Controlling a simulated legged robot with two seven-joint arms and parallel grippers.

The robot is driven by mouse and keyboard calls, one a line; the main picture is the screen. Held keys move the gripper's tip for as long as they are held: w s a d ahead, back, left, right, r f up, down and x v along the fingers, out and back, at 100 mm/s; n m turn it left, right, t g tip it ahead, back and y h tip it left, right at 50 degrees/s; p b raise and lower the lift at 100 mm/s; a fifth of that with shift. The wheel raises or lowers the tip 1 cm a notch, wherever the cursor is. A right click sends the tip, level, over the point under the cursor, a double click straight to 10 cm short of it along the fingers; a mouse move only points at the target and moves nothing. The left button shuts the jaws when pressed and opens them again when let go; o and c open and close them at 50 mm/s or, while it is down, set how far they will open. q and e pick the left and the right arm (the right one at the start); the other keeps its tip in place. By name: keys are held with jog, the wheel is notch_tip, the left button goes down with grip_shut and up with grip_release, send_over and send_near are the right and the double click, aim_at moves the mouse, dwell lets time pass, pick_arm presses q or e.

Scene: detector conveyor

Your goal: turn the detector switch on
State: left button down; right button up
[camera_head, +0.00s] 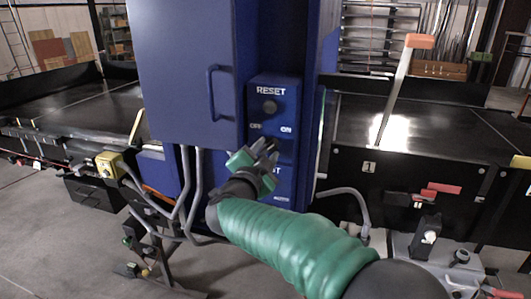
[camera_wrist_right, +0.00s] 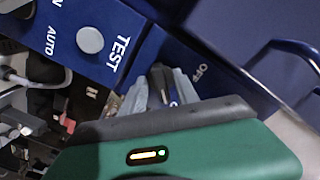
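The detector is a tall blue cabinet (camera_head: 185,75) with a control panel (camera_head: 274,90) marked RESET, OFF and ON. A round dark knob sits under RESET. My right gripper (camera_head: 266,146) is at the panel, just below the OFF and ON labels, and covers the switch area there. In the right wrist view, its two grey fingers (camera_wrist_right: 164,92) stand apart on either side of a dark lever-like part (camera_wrist_right: 158,80), which looks like the switch. Blue panel shows between the fingers. The OFF label shows to the right of them. Contact cannot be told. My left gripper is not in view.
A door handle (camera_head: 217,95) sticks out left of the panel. A grey round button (camera_wrist_right: 90,40) sits by the TEST and AUTO labels. Black conveyor belts (camera_head: 420,125) run out both sides. Grey cables hang below the cabinet.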

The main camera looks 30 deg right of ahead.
jog(key=shift+s+a, duration=0.15)
jog(key=shift+a, duration=0.05)
jog(key=b+v, duration=0.3)
jog(key=v, duration=1.3)
jog(key=shift+a+b, duration=0.2)
jog(key=shift+b, duration=0.1)
jog(key=shift+d, duration=0.1)
